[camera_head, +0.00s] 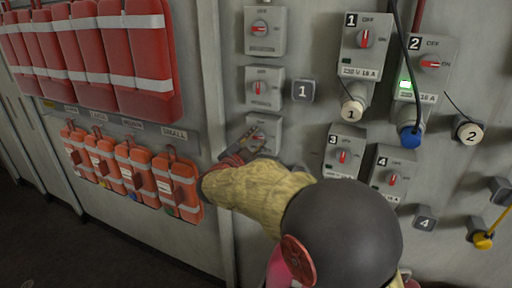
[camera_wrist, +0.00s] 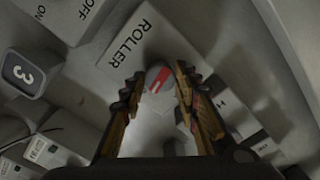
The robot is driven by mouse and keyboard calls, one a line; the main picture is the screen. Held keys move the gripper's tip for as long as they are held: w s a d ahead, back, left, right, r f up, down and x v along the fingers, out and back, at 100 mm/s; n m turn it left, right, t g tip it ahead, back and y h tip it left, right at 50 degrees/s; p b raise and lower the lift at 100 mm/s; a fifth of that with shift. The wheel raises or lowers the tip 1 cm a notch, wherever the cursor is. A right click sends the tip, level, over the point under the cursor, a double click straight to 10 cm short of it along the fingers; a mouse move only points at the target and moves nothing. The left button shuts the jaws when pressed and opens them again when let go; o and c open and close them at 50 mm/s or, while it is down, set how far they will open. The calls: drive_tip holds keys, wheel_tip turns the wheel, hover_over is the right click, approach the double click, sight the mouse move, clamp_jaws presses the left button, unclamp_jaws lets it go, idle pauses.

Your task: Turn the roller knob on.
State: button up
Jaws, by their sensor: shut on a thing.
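The roller knob is a round pale knob with a red stripe in the wrist view (camera_wrist: 157,80), on a grey switch box (camera_wrist: 145,40) marked ROLLER. My gripper (camera_wrist: 160,84) is shut on the knob, one finger on each side. In the head view, the lowest of the three left-hand switch boxes (camera_head: 271,123) stands at my gripper (camera_head: 246,143), which partly covers it. The knob's red stripe runs diagonally in the wrist view. I cannot tell which mark it points to.
Two similar knob boxes (camera_head: 265,20) (camera_head: 276,76) sit above. Numbered breaker boxes 1 (camera_head: 377,27), 2 (camera_head: 440,48), 3 (camera_head: 354,137) and 4 (camera_head: 403,160) with cables are to the right. Red-orange bags (camera_head: 178,183) hang at left.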

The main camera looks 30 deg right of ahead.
drive_tip(key=shift+f+m+b, duration=0.15)
drive_tip(key=shift+m+b, duration=0.7)
drive_tip(key=shift+m, duration=0.35)
drive_tip(key=o, duration=1.1)
drive_tip(key=shift+o, duration=0.2)
drive_tip(key=v, duration=1.2)
